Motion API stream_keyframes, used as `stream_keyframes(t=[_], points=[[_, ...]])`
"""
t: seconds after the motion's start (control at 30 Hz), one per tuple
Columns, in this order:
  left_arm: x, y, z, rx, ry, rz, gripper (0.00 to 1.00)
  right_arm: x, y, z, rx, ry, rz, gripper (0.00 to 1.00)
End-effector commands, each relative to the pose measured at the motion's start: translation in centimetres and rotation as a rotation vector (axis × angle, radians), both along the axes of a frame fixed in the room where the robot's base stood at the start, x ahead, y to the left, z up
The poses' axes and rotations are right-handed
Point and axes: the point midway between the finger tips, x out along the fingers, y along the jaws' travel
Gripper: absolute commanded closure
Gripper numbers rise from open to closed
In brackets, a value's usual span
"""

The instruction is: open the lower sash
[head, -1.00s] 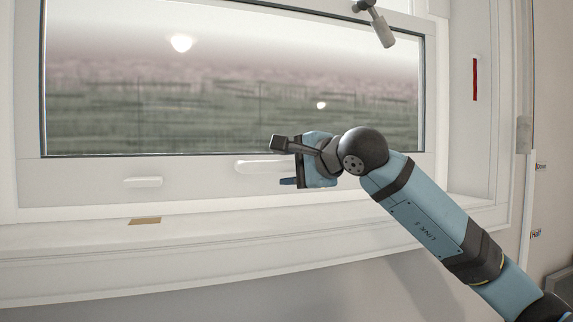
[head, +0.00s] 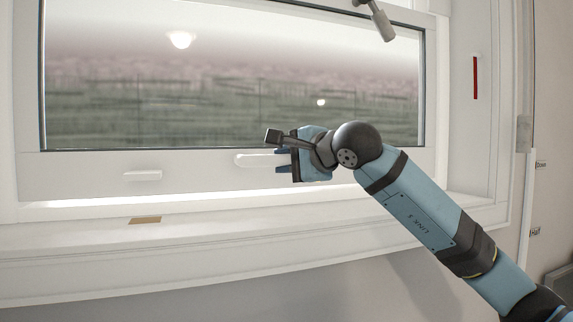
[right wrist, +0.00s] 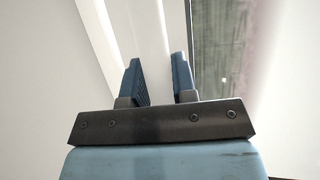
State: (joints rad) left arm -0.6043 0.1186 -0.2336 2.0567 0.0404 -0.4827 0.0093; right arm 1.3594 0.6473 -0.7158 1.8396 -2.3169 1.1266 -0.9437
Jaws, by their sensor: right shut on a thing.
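The lower sash (head: 80,172) is a white frame around a large pane. Its bottom rail carries two white pull handles: the left handle (head: 143,175) is free, and the right handle (head: 253,160) is at my right gripper (head: 281,160). That gripper is shut on the right handle, and its fingers hide the handle's right part. In the right wrist view the white handle runs between the two fingers (right wrist: 159,82). A bright strip shows under the bottom rail, so the sash stands slightly raised above the sill. My left gripper is not in view.
A grey lever with a dark pivot (head: 382,24) shows near the pane's top right. The white sill (head: 70,236) bears a tan patch (head: 145,220). A red strip (head: 475,78) marks the right jamb. Small labels (head: 541,164) are on the right wall.

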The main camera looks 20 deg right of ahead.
Motion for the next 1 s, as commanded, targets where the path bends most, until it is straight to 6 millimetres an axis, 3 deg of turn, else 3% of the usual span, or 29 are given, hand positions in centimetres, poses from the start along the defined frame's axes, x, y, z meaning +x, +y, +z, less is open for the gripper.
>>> stream_keyframes(t=[0.6, 0.8, 1.0], points=[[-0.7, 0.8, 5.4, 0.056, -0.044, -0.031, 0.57, -0.1, -0.1, 18.2, 0.003, -0.01, -0.002, 1.0], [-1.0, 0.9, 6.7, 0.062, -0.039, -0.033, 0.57, 0.0, -0.1, 22.1, 0.003, -0.007, -0.003, 1.0], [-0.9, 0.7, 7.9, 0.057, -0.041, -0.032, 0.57, 0.0, -0.1, 24.0, 0.003, -0.005, -0.002, 1.0]])
